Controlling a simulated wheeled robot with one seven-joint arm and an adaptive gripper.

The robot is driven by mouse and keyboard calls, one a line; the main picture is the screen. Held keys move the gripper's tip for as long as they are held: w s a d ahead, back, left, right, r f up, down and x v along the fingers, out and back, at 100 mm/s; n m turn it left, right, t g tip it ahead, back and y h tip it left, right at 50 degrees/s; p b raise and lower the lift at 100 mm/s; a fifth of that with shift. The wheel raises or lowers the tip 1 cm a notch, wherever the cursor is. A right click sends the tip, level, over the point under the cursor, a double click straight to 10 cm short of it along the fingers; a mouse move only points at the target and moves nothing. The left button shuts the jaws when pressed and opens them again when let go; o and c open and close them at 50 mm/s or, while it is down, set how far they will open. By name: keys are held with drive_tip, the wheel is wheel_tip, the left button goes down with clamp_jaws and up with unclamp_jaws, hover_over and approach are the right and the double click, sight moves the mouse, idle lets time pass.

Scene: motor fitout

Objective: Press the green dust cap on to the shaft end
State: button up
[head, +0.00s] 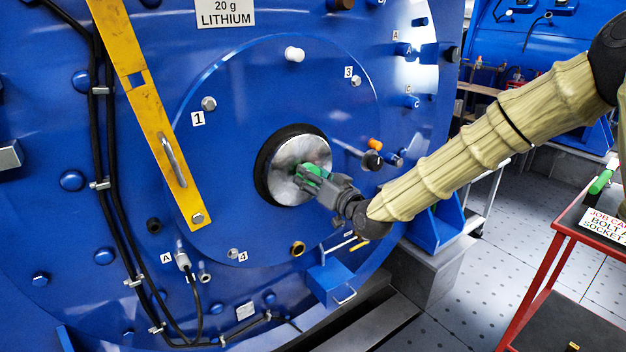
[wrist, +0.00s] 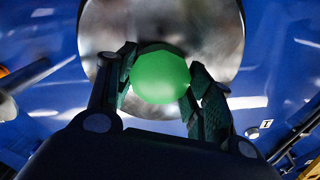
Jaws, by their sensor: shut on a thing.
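The green dust cap (wrist: 160,76) is between the two fingers of my gripper (wrist: 159,92), which is shut on it. In the wrist view the cap is in front of the silver shaft end (wrist: 215,40). In the head view the cap (head: 313,171) is at the right part of the round metal shaft face (head: 285,180), with my gripper (head: 308,178) reaching in from the right. A black ring (head: 265,168) surrounds the shaft face. I cannot tell whether the cap touches the shaft; the gripper hides part of both.
The blue motor end cover (head: 235,120) carries bolts and number labels. A yellow bar (head: 150,110) with a handle lies across it at left. An orange-tipped fitting (head: 375,145) sticks out right of the shaft. A red trolley (head: 545,275) stands at lower right.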

drive_tip(key=shift+w+a, duration=0.1)
drive_tip(key=o, duration=0.8)
drive_tip(key=shift+o, duration=0.2)
drive_tip(key=v, duration=1.2)
